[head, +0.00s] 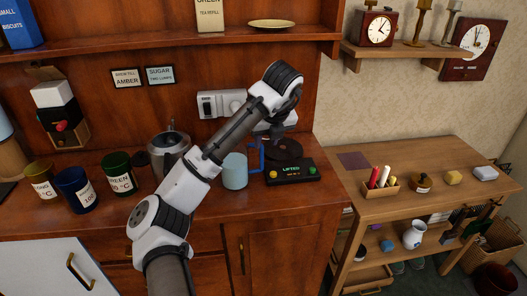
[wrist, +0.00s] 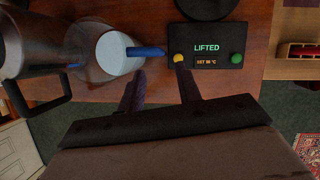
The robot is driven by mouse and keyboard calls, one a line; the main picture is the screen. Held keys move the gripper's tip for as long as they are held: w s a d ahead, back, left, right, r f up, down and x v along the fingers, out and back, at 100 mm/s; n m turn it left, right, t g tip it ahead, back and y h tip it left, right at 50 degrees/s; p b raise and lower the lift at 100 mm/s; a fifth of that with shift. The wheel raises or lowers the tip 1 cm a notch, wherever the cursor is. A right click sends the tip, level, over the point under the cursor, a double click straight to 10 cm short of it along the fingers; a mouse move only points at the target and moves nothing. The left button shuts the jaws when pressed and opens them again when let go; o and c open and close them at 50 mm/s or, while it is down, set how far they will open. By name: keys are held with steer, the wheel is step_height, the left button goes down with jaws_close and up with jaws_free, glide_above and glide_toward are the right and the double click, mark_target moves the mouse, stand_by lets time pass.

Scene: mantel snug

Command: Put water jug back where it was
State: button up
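A pale blue jug (head: 235,171) with a dark blue handle stands upright on the wooden counter, just left of the black kettle base. In the wrist view, the jug (wrist: 116,54) is at upper left and its handle (wrist: 146,51) points right, just beyond my fingertips. My gripper (wrist: 159,75) is open, its two fingers apart with nothing visible between them. In the head view, my gripper is mostly hidden behind my arm, above the base. I cannot tell how high the fingers are above the handle.
The black base (head: 291,172) reads "LIFTED". A metal kettle (head: 169,148) with a black handle stands left of the jug. Several labelled canisters (head: 119,176) stand further left. A side table (head: 439,190) is at right, with a white pitcher (head: 414,235) on its lower shelf.

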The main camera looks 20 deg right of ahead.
steer(key=shift+v, duration=2.55)
